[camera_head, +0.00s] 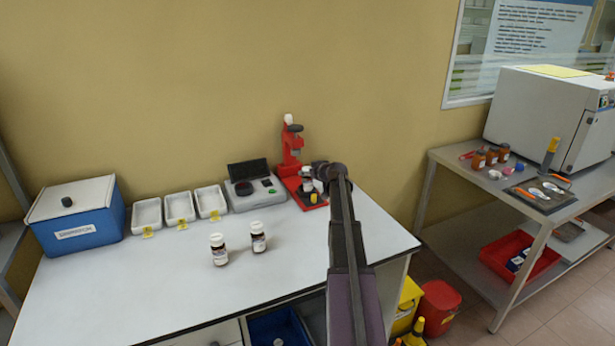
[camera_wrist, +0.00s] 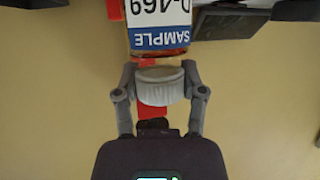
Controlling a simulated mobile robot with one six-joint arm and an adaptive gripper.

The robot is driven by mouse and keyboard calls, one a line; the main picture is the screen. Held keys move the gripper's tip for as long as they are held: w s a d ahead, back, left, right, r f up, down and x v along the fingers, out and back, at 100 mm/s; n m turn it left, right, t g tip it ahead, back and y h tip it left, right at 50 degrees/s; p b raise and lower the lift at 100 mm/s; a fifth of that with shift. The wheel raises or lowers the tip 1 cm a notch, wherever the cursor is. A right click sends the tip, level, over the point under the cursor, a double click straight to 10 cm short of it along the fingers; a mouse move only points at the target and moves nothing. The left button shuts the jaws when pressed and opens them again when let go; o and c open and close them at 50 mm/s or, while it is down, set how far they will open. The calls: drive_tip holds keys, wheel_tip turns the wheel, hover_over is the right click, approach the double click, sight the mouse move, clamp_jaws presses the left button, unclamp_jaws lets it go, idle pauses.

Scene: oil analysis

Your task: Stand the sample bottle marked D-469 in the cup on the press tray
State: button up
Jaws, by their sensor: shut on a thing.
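The sample bottle D-469 (camera_wrist: 158,38) has an orange-brown body, a label reading D-469 and SAMPLE on a blue band, and a ribbed white cap. In the wrist view its label fills the top and is cut off by the edge. My gripper (camera_wrist: 159,82) is shut on the cap, one finger on each side. In the head view the bottle (camera_head: 307,180) shows small beside my arm, over the red press tray (camera_head: 311,206). The red press (camera_head: 291,146) stands behind it. The cup cannot be made out, so I cannot tell whether the bottle touches it.
Two other white-capped bottles (camera_head: 218,249) (camera_head: 258,237) stand on the open front bench. A grey instrument (camera_head: 254,196) is left of the press, then white trays (camera_head: 179,207) and a blue box (camera_head: 92,226). A metal side table (camera_head: 500,215) is at the right.

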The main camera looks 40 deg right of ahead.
drive_tip(key=shift+f+b, duration=0.35)
drive_tip(key=shift+f, duration=0.05)
drive_tip(key=o, duration=1.2)
drive_tip(key=shift+r, duration=0.2)
drive_tip(key=shift+r+p, duration=0.35)
drive_tip(key=shift+p, duration=0.2)
drive_tip(key=p+v, duration=0.4)
drive_tip(key=v, duration=0.8)
drive_tip(key=shift+f, duration=0.1)
